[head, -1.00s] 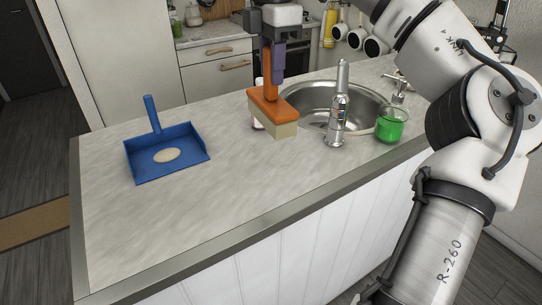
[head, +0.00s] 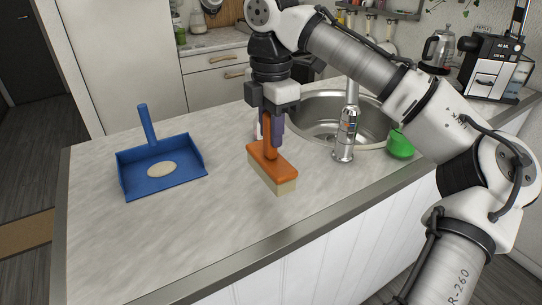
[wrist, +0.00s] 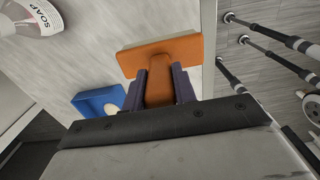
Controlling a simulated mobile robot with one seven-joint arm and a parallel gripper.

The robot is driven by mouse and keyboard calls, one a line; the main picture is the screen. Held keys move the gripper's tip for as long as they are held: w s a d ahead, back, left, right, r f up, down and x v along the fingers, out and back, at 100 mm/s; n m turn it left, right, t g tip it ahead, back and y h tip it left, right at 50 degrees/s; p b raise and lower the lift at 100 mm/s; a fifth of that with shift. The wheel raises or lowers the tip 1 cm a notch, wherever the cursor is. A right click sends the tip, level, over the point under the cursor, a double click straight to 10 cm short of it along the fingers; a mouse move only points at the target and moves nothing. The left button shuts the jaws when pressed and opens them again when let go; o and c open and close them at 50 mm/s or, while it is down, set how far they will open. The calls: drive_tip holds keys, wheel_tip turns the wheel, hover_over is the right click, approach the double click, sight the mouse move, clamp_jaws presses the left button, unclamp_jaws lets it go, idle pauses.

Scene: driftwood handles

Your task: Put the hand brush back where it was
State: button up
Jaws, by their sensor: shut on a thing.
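The hand brush (head: 272,160) has an orange body and handle with pale bristles. My gripper (head: 270,132) is shut on its upright handle, and the bristles face down. The brush is over the worktop, left of the sink; I cannot tell whether the bristles touch. In the wrist view the orange brush (wrist: 160,55) shows beyond my gripper (wrist: 158,88), with a dark finger on each side of the handle. A blue dustpan (head: 140,187) with a pale patch (head: 161,169) in it lies on the worktop to the left. It also shows in the wrist view (wrist: 88,103).
The grey worktop (head: 130,245) is clear in front and between brush and dustpan. The sink (head: 305,112), tap (head: 346,135) and green cup (head: 401,145) stand to the right. A soap bottle (wrist: 38,12) is close by, mostly hidden behind my gripper in the head view.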

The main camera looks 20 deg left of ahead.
sight(271, 154)
drive_tip(key=shift+f, duration=2.95)
drive_tip(key=shift+f, duration=0.2)
drive_tip(key=o, duration=0.9)
drive_tip(key=shift+r, duration=0.1)
wheel_tip(271, 154, up, 12)
drive_tip(key=shift+r, duration=0.1)
